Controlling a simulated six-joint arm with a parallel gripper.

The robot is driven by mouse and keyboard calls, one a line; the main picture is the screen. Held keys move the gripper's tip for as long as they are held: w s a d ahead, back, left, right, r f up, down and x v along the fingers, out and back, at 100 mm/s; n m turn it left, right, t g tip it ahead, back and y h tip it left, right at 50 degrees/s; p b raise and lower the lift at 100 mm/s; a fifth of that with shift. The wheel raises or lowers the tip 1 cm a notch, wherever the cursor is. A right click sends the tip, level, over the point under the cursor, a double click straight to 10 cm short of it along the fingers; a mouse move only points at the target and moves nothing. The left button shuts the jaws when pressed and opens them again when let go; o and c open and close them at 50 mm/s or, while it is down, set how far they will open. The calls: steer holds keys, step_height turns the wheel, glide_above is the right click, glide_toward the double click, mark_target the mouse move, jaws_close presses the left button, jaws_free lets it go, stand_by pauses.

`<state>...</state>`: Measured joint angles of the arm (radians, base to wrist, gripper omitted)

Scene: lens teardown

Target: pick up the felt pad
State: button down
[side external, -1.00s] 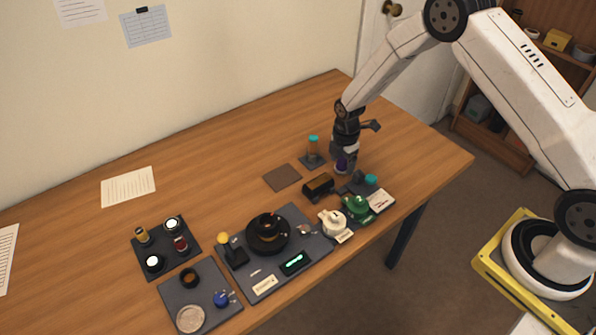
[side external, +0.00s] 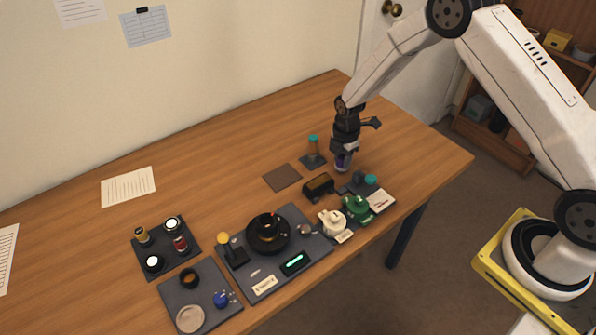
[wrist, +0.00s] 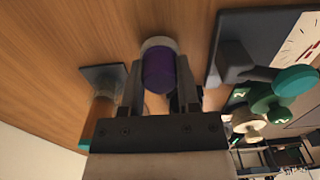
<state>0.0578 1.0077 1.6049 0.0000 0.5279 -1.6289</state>
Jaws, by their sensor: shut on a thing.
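The felt pad (wrist: 158,68) appears to be the purple cylindrical piece with a pale end. In the wrist view it sits between the two fingers of my gripper (wrist: 158,85), which is shut on it. In the side view my gripper (side external: 344,152) points down at the right part of the table, and the purple piece (side external: 342,161) shows at its tip. I cannot tell whether its pale lower end is clear of the table or touching it.
Close by on the left stands a teal-capped amber bottle (side external: 313,148) on a dark square base. A brown flat square (side external: 283,178) lies further left. The table behind is clear.

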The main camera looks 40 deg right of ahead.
steer(key=shift+r, duration=0.45)
steer(key=s+r, duration=1.1)
steer(key=s, duration=0.3)
steer(key=shift+a, duration=0.35)
steer(key=shift+r, duration=0.1)
steer(key=c, duration=0.9)
jaws_free()
steer(key=shift+c, duration=0.2)
jaws_close()
steer(key=w+a, duration=0.6)
steer(key=w, duration=0.5)
steer(key=shift+w+f, duration=0.2)
steer(key=shift+f, duration=0.05)
